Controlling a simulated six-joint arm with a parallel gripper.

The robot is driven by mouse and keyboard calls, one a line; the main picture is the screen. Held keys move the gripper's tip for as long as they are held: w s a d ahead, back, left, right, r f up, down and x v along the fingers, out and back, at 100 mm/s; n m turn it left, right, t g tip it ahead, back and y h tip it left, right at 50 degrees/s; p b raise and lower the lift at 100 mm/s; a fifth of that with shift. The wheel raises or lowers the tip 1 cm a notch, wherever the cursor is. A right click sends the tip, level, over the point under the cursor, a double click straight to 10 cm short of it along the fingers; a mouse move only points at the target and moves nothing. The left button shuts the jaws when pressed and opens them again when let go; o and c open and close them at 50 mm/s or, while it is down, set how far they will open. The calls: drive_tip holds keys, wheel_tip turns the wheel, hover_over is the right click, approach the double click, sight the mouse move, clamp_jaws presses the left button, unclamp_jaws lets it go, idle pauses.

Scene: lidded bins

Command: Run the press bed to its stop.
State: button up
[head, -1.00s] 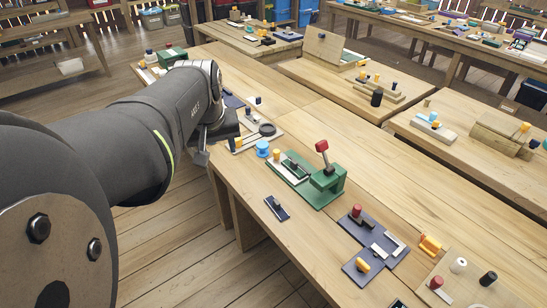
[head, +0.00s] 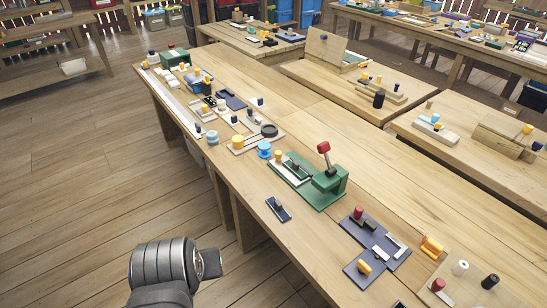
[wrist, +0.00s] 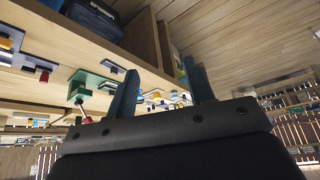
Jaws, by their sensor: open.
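The press has a green base and block (head: 328,188) with a raised lever ending in a red knob (head: 323,147). A pale bed strip (head: 283,172) with a dark handle lies on the base, left of the block. In the wrist view the green press (wrist: 90,84) shows at the left, tilted, beyond my fingers. My gripper (wrist: 160,68) is open and empty, its two dark fingers apart. In the head view my wrist is at the bottom, over the floor in front of the bench, well away from the press; the fingers are not clear there.
A blue round knob (head: 264,149) stands close left of the press. A small dark plate (head: 278,209) lies in front, and a dark panel with sliders (head: 375,244) to the right. More fixtures line the bench. The floor left of the bench is open.

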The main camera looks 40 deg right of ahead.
idle(0.4)
drive_tip(key=w+d+r+m, duration=0.1)
drive_tip(key=w+d+r, duration=0.65)
drive_tip(key=w, duration=0.25)
drive_tip(key=m+g+h, duration=0.1)
drive_tip(key=m+g, duration=0.1)
drive_tip(key=m, duration=0.1)
hover_over(278, 152)
drive_tip(key=s+a, duration=0.4)
drive_tip(key=s, duration=0.1)
wheel_tip(278, 152, down, 12)
drive_tip(key=x, duration=1.6)
drive_tip(key=shift+w+a+f, duration=0.1)
drive_tip(key=shift+w+f, duration=0.2)
drive_tip(key=shift+w, duration=0.2)
